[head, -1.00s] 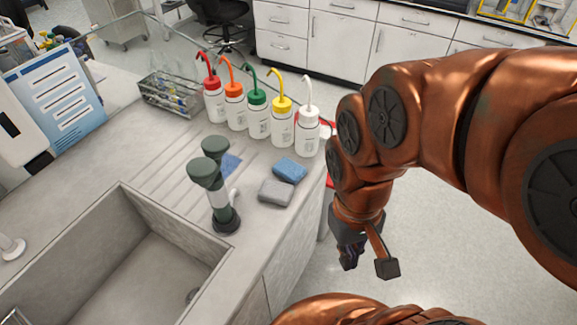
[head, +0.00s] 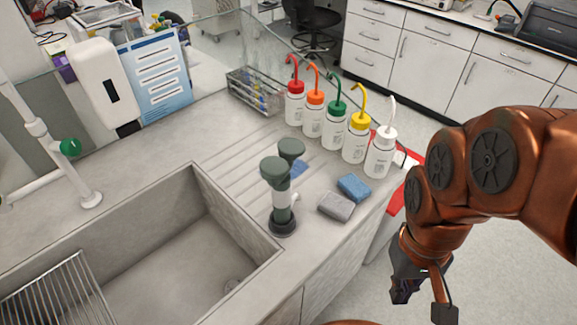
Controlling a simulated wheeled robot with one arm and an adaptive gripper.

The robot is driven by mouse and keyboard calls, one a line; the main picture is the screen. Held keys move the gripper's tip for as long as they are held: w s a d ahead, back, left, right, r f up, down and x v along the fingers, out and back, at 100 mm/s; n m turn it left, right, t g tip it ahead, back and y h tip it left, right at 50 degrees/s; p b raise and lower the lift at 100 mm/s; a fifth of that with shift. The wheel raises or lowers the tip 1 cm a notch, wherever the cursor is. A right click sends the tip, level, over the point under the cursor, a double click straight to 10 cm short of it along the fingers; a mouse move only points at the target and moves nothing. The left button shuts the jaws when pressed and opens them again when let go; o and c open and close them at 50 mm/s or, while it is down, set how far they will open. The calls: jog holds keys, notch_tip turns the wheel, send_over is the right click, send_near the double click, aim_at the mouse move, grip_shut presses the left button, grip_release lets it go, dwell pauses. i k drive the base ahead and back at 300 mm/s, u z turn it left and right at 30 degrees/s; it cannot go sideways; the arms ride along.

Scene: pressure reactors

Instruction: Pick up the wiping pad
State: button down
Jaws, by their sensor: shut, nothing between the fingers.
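A blue pad (head: 354,187) and a grey pad (head: 336,206) lie side by side near the right edge of the grey counter. A patch of blue (head: 300,168) also shows behind the green-topped eyewash fitting (head: 281,195), mostly hidden by it. I cannot tell from the picture which of these is the wiping pad. My gripper (head: 402,293) hangs past the counter's right edge, pointing down over the floor. It is shut and empty, to the right of and apart from both pads.
Several wash bottles (head: 335,126) stand in a row behind the pads. The sink basin (head: 150,255) is at left, with a wire rack (head: 60,290) in it. A red bin (head: 400,200) stands beside the counter's right edge. The floor at right is open.

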aim_at(352, 186)
jog(key=u, duration=3.45)
jog(key=k, duration=0.8)
jog(key=z, duration=1.35)
